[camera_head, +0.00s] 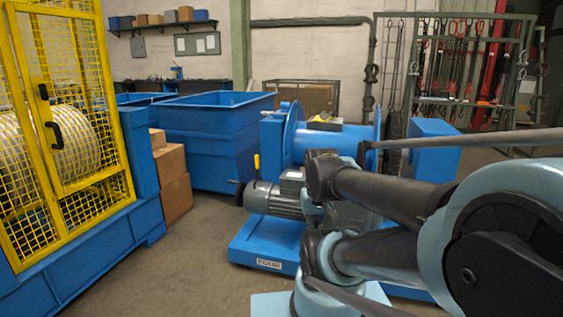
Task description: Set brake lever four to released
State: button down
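A small lever with a yellow grip (257,163) stands beside the grey motor (275,198) on a blue machine base. The grip looks roughly upright; I cannot read which number it carries or tell its setting. A small label plate (269,264) on the front of the base is too small to read surely. My arm reaches in from the right and covers part of the motor and the machine behind it. My gripper cannot be made out in this view.
A blue drum winch (335,145) stands behind the motor. A large blue bin (210,140) and stacked cardboard boxes (173,175) stand to the left. A yellow mesh cage (95,195) fills the left edge. Floor (190,265) between cage and motor base is clear.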

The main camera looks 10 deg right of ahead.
aim_at(256, 157)
jog(key=z, duration=0.2)
jog(key=i, duration=1.55)
jog(key=u, duration=0.55)
